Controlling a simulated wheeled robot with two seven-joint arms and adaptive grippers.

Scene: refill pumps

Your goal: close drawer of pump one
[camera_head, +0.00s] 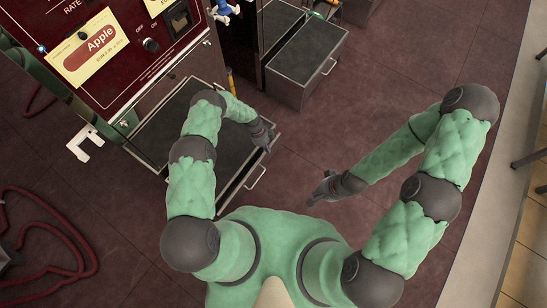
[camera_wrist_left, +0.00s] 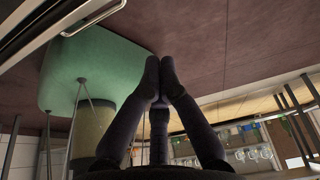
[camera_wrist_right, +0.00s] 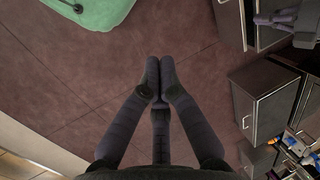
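The pump with the Apple label (camera_head: 97,47) stands at the upper left in the head view; no pump number is readable. Its dark drawer (camera_head: 158,143) is pulled out, with a metal handle (camera_head: 257,177) on its front. The handle also shows in the left wrist view (camera_wrist_left: 94,20). My left gripper (camera_head: 270,138) is at the drawer's right front corner, with its fingertips together and nothing between them; contact with the drawer cannot be told. My right gripper (camera_head: 314,196) is over the floor, right of the drawer, its fingertips together and empty.
A red hose (camera_head: 85,250) lies on the floor at the left. The floor (camera_head: 370,105) between the second drawer and my right arm is clear.

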